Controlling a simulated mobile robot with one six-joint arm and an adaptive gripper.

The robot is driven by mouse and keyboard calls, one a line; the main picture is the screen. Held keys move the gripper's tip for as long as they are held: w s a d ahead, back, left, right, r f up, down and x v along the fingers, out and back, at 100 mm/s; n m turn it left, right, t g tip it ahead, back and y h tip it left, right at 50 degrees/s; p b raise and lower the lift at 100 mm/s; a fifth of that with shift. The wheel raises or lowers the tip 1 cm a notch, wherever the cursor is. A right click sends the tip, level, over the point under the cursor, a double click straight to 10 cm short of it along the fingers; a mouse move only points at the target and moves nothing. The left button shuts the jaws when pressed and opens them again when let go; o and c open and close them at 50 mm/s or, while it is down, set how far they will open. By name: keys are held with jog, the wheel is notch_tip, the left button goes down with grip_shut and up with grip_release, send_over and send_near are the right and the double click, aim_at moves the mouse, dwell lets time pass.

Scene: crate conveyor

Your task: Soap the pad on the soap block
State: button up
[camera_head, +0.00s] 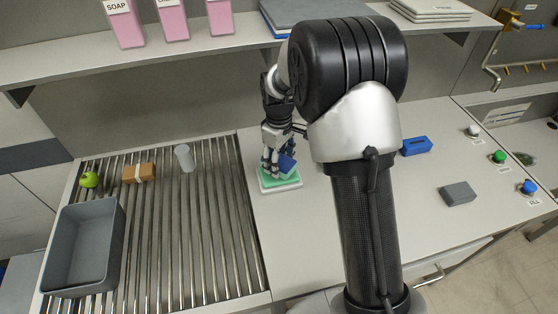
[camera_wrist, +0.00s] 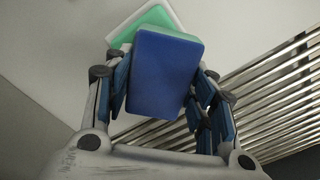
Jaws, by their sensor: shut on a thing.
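The blue pad (camera_wrist: 165,75) is held between the fingers of my gripper (camera_wrist: 160,100) in the wrist view. My gripper is shut on it. In the head view my gripper (camera_head: 275,158) holds the blue pad (camera_head: 287,163) low over the green soap block (camera_head: 282,180), which lies on a white tray (camera_head: 268,188) on the counter. The green block also shows behind the pad in the wrist view (camera_wrist: 152,19). Whether the pad touches the block is hard to tell. Most of the block is hidden by the pad in the wrist view.
Left of the counter is a roller conveyor (camera_head: 190,240) with a grey crate (camera_head: 115,245), a green apple (camera_head: 89,180), a brown box (camera_head: 139,173) and a grey cup (camera_head: 184,158). A blue holder (camera_head: 417,146), a grey block (camera_head: 458,194) and several buttons lie right. A shelf (camera_head: 180,49) runs above.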

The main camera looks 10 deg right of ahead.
jog(key=shift+r+p, duration=1.65)
jog(key=shift+r, duration=0.7)
